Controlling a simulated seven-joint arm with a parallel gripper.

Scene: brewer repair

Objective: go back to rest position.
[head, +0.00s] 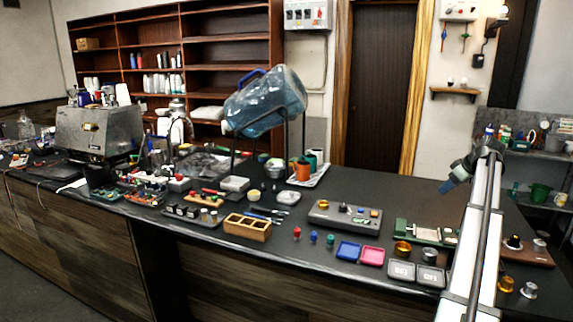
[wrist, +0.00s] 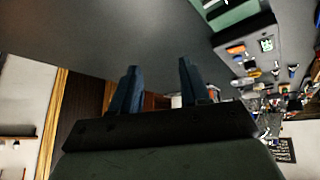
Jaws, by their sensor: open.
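My gripper (wrist: 158,66) shows in the wrist view with its two dark blue fingers apart and nothing between them. In the head view the gripper end (head: 447,187) hangs at the top of my raised arm, on the right, above the counter. It is apart from everything on the counter (head: 400,190). The wrist view is tilted and shows the counter top (wrist: 90,30) in its upper part.
Below and left of the gripper are a green fixture (head: 425,234), a grey control box (head: 345,216), a blue tray (head: 348,251), a pink tray (head: 372,256) and grey trays (head: 402,270). A large water jug (head: 265,102) stands tilted on a stand. The counter behind the control box is clear.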

